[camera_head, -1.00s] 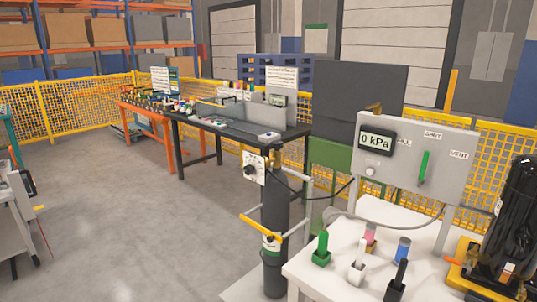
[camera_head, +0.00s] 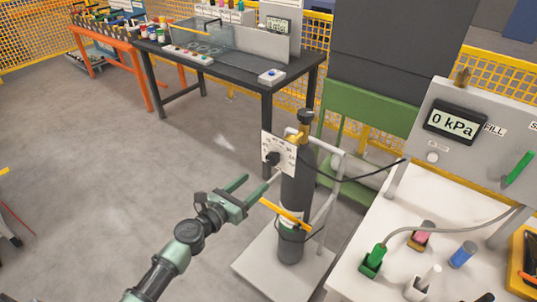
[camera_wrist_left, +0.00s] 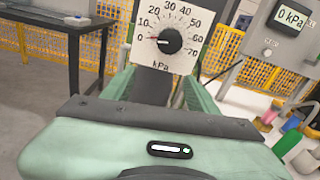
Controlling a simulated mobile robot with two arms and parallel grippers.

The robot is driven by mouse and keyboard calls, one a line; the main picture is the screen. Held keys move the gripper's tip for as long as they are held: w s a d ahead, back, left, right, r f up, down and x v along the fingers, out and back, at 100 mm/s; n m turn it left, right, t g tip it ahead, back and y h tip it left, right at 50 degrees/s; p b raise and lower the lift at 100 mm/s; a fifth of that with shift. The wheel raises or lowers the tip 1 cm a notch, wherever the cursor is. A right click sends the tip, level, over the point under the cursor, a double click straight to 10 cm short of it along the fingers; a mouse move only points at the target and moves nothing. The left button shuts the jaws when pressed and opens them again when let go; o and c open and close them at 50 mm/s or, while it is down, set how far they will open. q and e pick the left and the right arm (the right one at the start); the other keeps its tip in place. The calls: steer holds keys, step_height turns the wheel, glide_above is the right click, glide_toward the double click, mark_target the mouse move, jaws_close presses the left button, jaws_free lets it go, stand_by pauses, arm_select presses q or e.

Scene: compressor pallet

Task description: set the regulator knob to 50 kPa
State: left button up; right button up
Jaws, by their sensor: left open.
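The regulator knob (camera_head: 272,158) is black and round, on a white dial plate (camera_head: 283,144) fixed to a dark gas cylinder (camera_head: 296,190). In the left wrist view the knob (camera_wrist_left: 170,41) sits on a dial marked 0 to 70 kPa, its light pointer mark directed left at about 0. My left gripper (camera_head: 254,184) is open and empty, just in front of and below the knob, with its fingers apart from it. The pressure display (camera_head: 453,122) reads 0 kPa. My right gripper is out of view.
A black hose runs right from the regulator to the grey panel (camera_head: 480,105). A white table (camera_head: 385,225) holds coloured connectors. Floor to the left is clear.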

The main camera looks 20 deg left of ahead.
mark_target(270, 161)
arm_select(q)
steer(key=shift+n+t+h, duration=0.3)
steer(key=shift+n+t, duration=0.1)
steer(key=shift+n, duration=0.2)
steer(key=w+d+r, duration=0.1)
steer(key=w, duration=0.1)
steer(key=w+r, duration=0.1)
steer(key=w, duration=0.1)
steer(key=w+d+r, duration=0.1)
steer(key=w, duration=0.1)
steer(key=shift+w+d+r, duration=0.25)
steer(key=shift+w+d, duration=0.05)
steer(key=shift+d, duration=0.05)
steer(key=shift+w+d, duration=0.2)
steer(key=shift+w, duration=0.15)
steer(key=shift+c, duration=0.3)
jaws_close()
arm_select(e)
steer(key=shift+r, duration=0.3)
